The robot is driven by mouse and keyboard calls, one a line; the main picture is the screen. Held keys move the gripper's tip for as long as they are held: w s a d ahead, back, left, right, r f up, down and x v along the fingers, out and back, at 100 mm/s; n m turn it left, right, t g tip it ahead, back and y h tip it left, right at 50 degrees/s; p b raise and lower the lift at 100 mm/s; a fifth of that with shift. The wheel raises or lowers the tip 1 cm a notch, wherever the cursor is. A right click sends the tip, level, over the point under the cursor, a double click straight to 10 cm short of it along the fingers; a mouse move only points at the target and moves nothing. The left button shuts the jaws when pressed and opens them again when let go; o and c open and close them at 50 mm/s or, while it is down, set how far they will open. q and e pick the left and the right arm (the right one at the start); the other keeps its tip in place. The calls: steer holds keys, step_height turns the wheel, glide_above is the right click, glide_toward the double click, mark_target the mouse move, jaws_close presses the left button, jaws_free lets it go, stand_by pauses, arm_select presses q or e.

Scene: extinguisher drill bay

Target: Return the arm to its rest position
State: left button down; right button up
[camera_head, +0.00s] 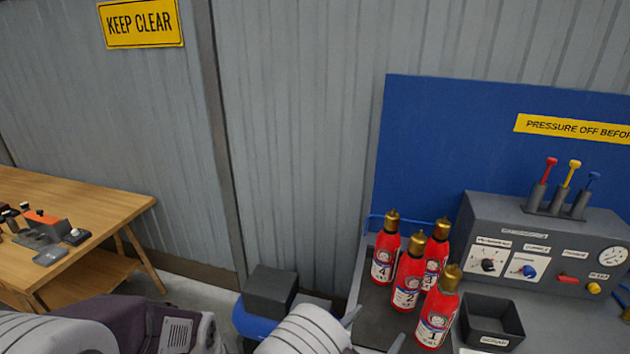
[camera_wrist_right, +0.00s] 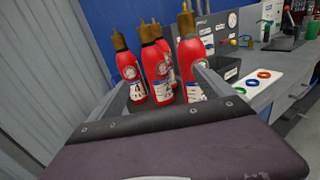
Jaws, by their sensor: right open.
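My right gripper (camera_head: 374,330) shows at the bottom of the head view, its two fingers apart and empty. It is just in front of and left of the red extinguishers. These stand upright on the bench: number 4 (camera_head: 385,255), number 2 (camera_head: 408,280), number 3 (camera_head: 436,262) and number 1 (camera_head: 437,315). In the right wrist view the open fingers (camera_wrist_right: 162,85) frame the extinguishers, which stand beyond them; contact is not visible. Part of my left arm shows at the lower left of the head view, but its gripper is out of view.
A dark scrap bin (camera_head: 491,335) stands right of the extinguishers. Behind it is a grey control box (camera_head: 540,245) with knobs, a gauge and coloured levers. A blue panel (camera_head: 450,140) stands behind. A wooden table (camera_head: 95,205) is at left. Floor lies between table and bench.

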steer(key=d+r+m+g+h, duration=0.45)
steer(key=d+m+g, duration=0.3)
steer(key=d, duration=0.55)
steer(key=s+d+f+m+g+y, duration=0.1)
steer(key=s+d+m+g+y, duration=0.15)
steer(key=s+m+g, duration=0.35)
steer(key=s+d+m+g+y, duration=0.2)
steer(key=s+d+m+g, duration=0.15)
steer(key=s, duration=0.35)
steer(key=s+a+f+m+t+y, duration=0.1)
steer(key=s+a+f+m+y, duration=0.3)
steer(key=a+f+m+y, duration=0.4)
steer(key=w+a+m+t+y, duration=0.2)
steer(key=w+a+t+y, duration=0.1)
steer(key=w+a, duration=0.3)
steer(key=shift+w+m+t+y, duration=0.3)
steer(key=shift+t+y, duration=0.1)
steer(key=shift+y, duration=0.2)
steer(key=shift+s+d, duration=0.1)
steer(key=shift+s, duration=0.05)
